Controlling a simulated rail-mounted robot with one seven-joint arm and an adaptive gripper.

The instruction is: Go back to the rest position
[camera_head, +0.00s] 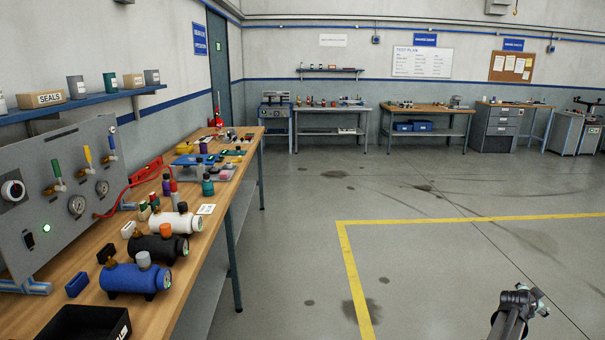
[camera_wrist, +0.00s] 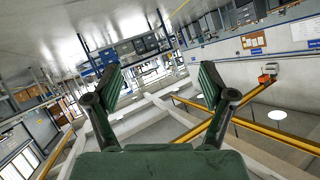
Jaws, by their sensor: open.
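My gripper (camera_wrist: 155,88) shows in the wrist view with its two fingers spread wide apart. Nothing is between the fingers. The wrist view is tilted and looks out across the hall, with a wall and a yellow rail behind the fingers. In the head view, part of my arm (camera_head: 517,305) shows at the lower right, above the bare floor and well away from the workbench (camera_head: 185,285). The fingertips cannot be made out clearly in the head view.
The workbench along the left holds blue (camera_head: 135,279), black (camera_head: 150,247) and white (camera_head: 176,222) cylinders, a grey gauge panel (camera_head: 50,215) and a black bin (camera_head: 85,325). A yellow floor line (camera_head: 352,270) crosses open floor. More benches (camera_head: 430,112) stand along the far wall.

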